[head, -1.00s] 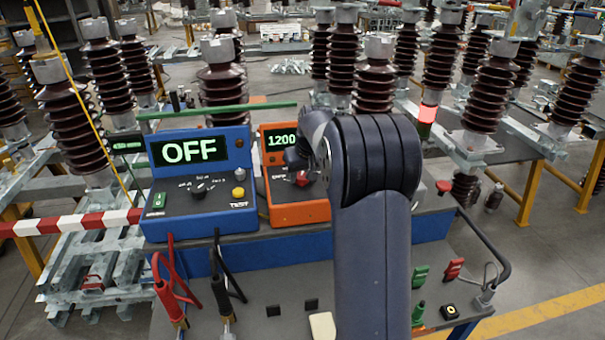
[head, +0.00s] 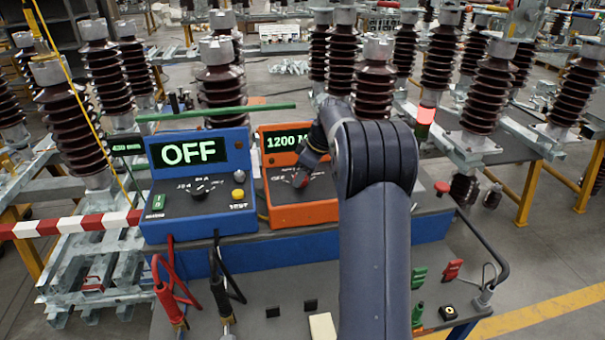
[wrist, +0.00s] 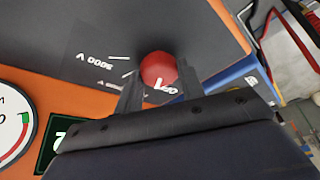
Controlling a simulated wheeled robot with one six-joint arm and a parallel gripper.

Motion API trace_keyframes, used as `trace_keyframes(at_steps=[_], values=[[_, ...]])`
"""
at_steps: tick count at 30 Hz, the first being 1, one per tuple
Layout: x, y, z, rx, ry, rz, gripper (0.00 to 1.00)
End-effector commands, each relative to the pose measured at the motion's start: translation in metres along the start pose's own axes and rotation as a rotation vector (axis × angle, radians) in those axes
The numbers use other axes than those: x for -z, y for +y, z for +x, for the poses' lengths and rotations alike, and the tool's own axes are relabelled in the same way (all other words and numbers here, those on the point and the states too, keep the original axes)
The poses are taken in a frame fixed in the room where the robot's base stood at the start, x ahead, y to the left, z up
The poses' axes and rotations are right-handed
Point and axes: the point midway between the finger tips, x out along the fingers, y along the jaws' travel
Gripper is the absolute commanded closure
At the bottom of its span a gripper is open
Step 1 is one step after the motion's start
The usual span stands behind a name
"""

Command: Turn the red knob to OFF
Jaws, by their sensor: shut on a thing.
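The orange meter (head: 305,214) stands on the bench, its green display reading "1200" and a partly covered letter. Its red knob (head: 301,180) is on the sloping dark panel, partly hidden by my gripper (head: 305,174). In the wrist view the round red knob (wrist: 158,69) sits between the two dark fingers of my gripper (wrist: 158,82), which are shut on it. White marks and lettering surround the knob, with a word like "OFF" partly seen at its lower right. I cannot tell the knob's exact setting.
A blue meter (head: 197,222) reading "OFF" stands close on the left, with a black knob and yellow button. Red and black leads hang in front of it. A green rod (head: 217,112) lies behind. A red button (head: 442,187) is at the right.

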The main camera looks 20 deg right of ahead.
Motion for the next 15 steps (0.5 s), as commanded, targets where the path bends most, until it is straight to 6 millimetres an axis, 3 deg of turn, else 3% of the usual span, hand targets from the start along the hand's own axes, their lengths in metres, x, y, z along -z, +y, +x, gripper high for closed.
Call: trace_keyframes(at_steps=[15], values=[[0.002, 0.0032, -0.0017, 0.164, 0.001, -0.399, 0.86]])
